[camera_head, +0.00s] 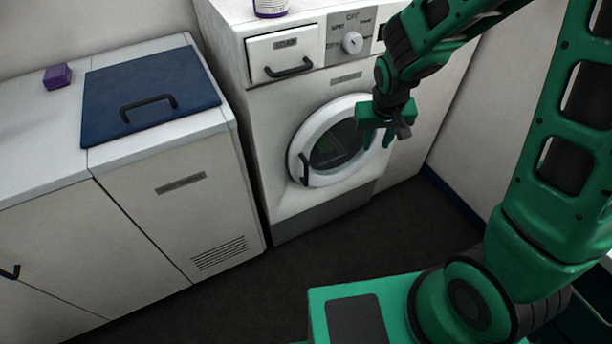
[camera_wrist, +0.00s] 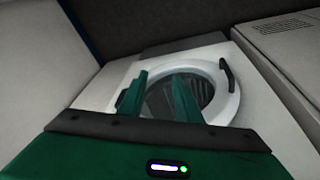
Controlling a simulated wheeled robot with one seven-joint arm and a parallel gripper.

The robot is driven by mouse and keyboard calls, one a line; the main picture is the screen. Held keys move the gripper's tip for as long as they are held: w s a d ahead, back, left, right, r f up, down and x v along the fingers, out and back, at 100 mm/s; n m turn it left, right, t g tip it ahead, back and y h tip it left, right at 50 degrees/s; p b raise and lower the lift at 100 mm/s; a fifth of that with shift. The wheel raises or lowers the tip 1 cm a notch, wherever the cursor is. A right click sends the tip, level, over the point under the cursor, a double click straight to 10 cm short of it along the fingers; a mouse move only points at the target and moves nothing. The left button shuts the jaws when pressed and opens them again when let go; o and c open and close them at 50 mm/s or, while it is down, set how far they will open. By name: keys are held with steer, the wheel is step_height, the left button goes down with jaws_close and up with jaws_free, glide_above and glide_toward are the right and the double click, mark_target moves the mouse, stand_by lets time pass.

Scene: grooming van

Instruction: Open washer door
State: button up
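The washer (camera_head: 262,100) is a white front-loader against the back wall. Its round door (camera_head: 297,150) has a white ring and dark glass and looks shut. The black door handle (camera_head: 304,169) is on the left side of the ring. In the wrist view the door ring (camera_wrist: 228,108) lies beyond my fingers, and the handle (camera_wrist: 227,74) is at its upper right. My gripper (camera_head: 378,138) is in front of the right part of the door, apart from the handle. In the wrist view my gripper (camera_wrist: 158,95) has its two green fingers spread with nothing between them.
A white cabinet (camera_head: 215,165) with a blue lid (camera_head: 150,90) and a purple box (camera_head: 57,76) stands left of the washer. A drawer with a black handle (camera_head: 289,68) and a knob (camera_head: 352,42) are above the door. Dark floor (camera_head: 290,265) in front is clear.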

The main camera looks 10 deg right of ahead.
mark_target(307, 174)
steer(key=w+a+f+n+t+y, duration=0.1)
steer(key=w+a+f, duration=0.1)
steer(key=a+f, duration=0.55)
steer(key=w+a+f+n+y, duration=0.15)
steer(key=a+f, duration=0.25)
steer(key=a, duration=0.6)
steer(key=shift+h, duration=0.25)
steer(key=x, duration=1)
steer(key=shift+w+d, duration=0.15)
steer(key=shift+d, duration=0.1)
jaws_close()
